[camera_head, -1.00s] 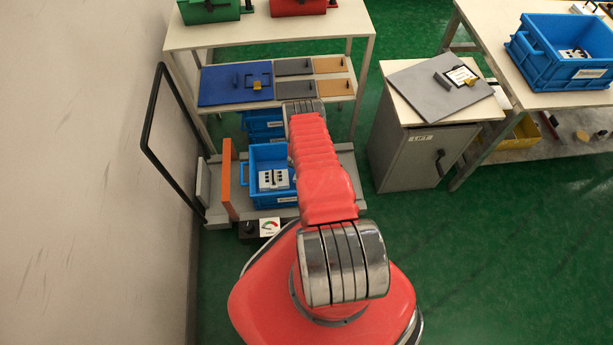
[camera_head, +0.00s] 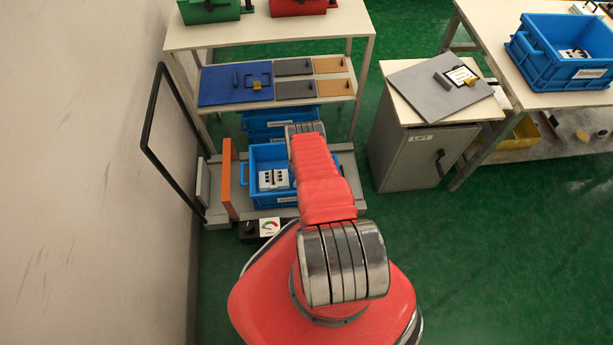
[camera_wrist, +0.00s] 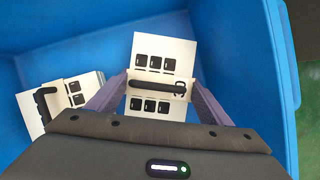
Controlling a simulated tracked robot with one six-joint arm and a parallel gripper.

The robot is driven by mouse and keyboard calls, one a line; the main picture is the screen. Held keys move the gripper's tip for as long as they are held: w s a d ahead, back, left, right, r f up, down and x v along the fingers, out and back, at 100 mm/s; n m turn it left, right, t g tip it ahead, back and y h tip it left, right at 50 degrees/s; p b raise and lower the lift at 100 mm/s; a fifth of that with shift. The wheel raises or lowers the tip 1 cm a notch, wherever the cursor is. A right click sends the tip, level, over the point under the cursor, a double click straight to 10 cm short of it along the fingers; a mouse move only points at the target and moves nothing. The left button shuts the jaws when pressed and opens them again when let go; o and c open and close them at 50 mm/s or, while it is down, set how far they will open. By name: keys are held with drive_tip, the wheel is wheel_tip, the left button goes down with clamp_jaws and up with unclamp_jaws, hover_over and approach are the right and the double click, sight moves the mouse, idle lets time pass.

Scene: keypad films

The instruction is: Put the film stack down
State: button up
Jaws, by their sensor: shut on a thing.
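The film stack (camera_wrist: 165,50) is a white plate with rows of black keys and a black handle across its middle. My gripper (camera_wrist: 159,86) is shut on it, with a finger at either side of the handle. In the wrist view it is inside or just above the blue crate (camera_wrist: 232,40); I cannot tell whether it touches the floor. A second white stack (camera_wrist: 30,112) with a black handle lies to its left in the crate. In the head view the crate (camera_head: 262,201) and the second stack (camera_head: 272,180) show; my arm hides the gripper and held stack.
The crate stands on the low shelf, with an orange panel (camera_head: 229,180) to its left and another blue crate (camera_head: 275,122) behind. A shelf with a blue board (camera_head: 222,88) is above. A grey cabinet (camera_head: 415,155) stands right.

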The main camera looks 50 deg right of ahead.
drive_tip(key=shift+f, duration=0.6)
drive_tip(key=shift+f, duration=0.1)
drive_tip(key=o, duration=1.2)
drive_tip(key=v, duration=1.2)
idle(0.5)
